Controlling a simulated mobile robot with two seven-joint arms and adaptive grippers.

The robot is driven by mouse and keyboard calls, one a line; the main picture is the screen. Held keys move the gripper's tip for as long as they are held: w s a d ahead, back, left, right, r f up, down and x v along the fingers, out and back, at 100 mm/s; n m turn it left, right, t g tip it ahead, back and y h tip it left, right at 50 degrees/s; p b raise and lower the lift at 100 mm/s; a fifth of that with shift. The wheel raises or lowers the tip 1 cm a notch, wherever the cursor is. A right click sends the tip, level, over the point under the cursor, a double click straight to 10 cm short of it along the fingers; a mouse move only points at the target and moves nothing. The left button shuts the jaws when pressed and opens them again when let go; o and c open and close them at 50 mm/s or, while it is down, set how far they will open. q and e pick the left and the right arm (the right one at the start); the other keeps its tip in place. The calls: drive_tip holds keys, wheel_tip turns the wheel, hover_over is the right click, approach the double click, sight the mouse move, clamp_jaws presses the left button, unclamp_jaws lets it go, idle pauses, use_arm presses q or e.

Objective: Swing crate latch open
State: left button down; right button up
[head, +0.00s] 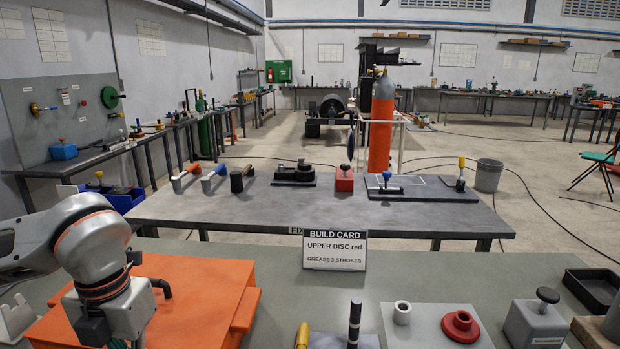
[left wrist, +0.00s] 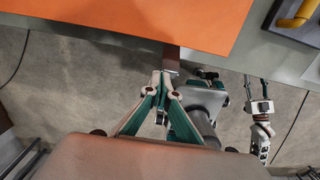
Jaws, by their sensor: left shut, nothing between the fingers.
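The orange crate (head: 195,320) lies at the front left of the near bench in the head view. Its flat orange face also fills the top of the left wrist view (left wrist: 150,20). A short dark brown tab (left wrist: 172,58), which may be the latch, sticks out below the crate's edge there. My left gripper (left wrist: 164,76) is shut and empty, its fingertips at the lower end of this tab; I cannot tell whether they touch.
A black curved piece (head: 162,287) shows on the crate beside my arm. A black marker-like rod (head: 354,322), a red disc (head: 460,325) and a grey block (head: 536,325) stand to the right.

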drive_tip(key=shift+w+r, duration=0.1)
drive_tip(key=shift+r, duration=0.1)
use_arm(q)
drive_tip(key=shift+f+b, duration=0.35)
drive_tip(key=shift+f, duration=0.4)
use_arm(e)
drive_tip(key=shift+s+f, duration=0.25)
drive_tip(key=shift+f, duration=0.4)
use_arm(q)
drive_tip(key=shift+f+b, duration=0.95)
drive_tip(key=shift+f, duration=1.3)
use_arm(e)
drive_tip(key=shift+s+f+g, duration=0.2)
drive_tip(key=shift+s+f, duration=0.1)
drive_tip(key=shift+f, duration=0.4)
drive_tip(key=shift+s+f+g, duration=0.2)
drive_tip(key=shift+s+f, duration=0.1)
drive_tip(key=shift+f, duration=0.4)
drive_tip(key=shift+r, duration=0.1)
use_arm(q)
wheel_tip(320, 180, up, 8)
drive_tip(key=p, duration=0.5)
use_arm(e)
wheel_tip(320, 180, up, 8)
drive_tip(key=w+t, duration=0.1)
drive_tip(key=w, duration=0.1)
drive_tip(key=shift+w, duration=0.4)
drive_tip(key=shift+f, duration=0.2)
